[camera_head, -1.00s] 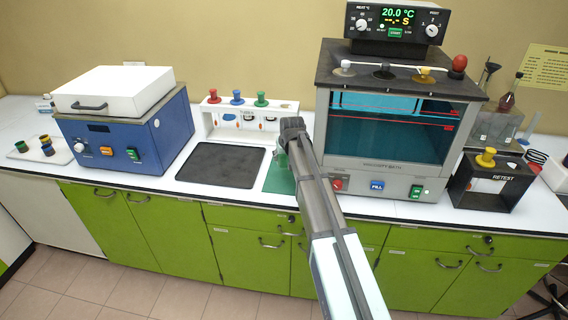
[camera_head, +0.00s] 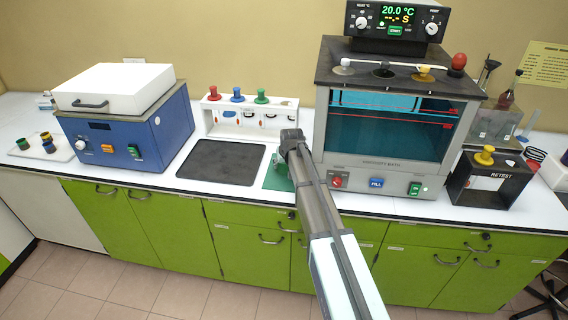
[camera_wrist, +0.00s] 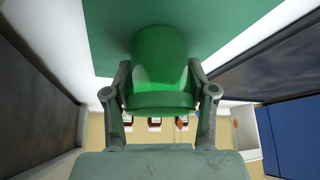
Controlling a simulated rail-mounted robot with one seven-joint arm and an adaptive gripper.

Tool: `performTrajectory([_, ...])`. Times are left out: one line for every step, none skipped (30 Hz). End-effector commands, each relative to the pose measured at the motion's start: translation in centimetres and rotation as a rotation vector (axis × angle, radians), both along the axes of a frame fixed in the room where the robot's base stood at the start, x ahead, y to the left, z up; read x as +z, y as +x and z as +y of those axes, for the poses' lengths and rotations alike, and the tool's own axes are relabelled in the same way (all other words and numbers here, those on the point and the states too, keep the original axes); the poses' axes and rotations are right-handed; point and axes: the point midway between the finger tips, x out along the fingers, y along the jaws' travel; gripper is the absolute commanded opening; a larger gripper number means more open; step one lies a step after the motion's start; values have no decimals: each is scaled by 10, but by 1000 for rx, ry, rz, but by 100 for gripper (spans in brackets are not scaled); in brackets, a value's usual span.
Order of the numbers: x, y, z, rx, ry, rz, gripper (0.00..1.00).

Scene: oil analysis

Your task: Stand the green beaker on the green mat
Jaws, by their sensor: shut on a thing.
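The green beaker (camera_wrist: 160,70) is between the two fingers of my gripper (camera_wrist: 159,88) in the wrist view, with a finger against each side. The green mat (camera_wrist: 215,18) fills the top of that view, behind the far end of the beaker. I cannot tell whether the beaker touches the mat. In the head view the mat (camera_head: 274,183) lies on the counter, partly covered by my arm, and my gripper (camera_head: 284,158) is over its back part. The beaker is mostly hidden by my arm there.
A dark mat (camera_head: 221,162) lies left of the green mat. A white rack (camera_head: 246,119) with coloured knobs stands behind. A glass-fronted bath (camera_head: 392,140) stands close on the right. A blue machine (camera_head: 125,130) is further left.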

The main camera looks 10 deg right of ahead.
Motion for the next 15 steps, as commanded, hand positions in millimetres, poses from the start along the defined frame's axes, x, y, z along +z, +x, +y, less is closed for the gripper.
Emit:
performTrajectory([-1, 0, 0, 0, 0, 0, 63])
performTrajectory([-1, 0, 0, 0, 0, 0, 74])
performTrajectory([-1, 0, 0, 0, 0, 0, 81])
performTrajectory([-1, 0, 0, 0, 0, 0, 81])
performTrajectory([-1, 0, 0, 0, 0, 0, 81])
performTrajectory([-1, 0, 0, 0, 0, 0, 81])
performTrajectory([-1, 0, 0, 0, 0, 0, 81])
performTrajectory([-1, 0, 0, 0, 0, 0, 81])
performTrajectory([-1, 0, 0, 0, 0, 0, 81])
performTrajectory([0, 0, 0, 0, 0, 0, 81])
performTrajectory([0, 0, 0, 0, 0, 0, 81])
performTrajectory([0, 0, 0, 0, 0, 0, 81])
performTrajectory([1, 0, 0, 0, 0, 0, 81])
performTrajectory([2, 0, 0, 0, 0, 0, 81])
performTrajectory([4, 0, 0, 0, 0, 0, 81])
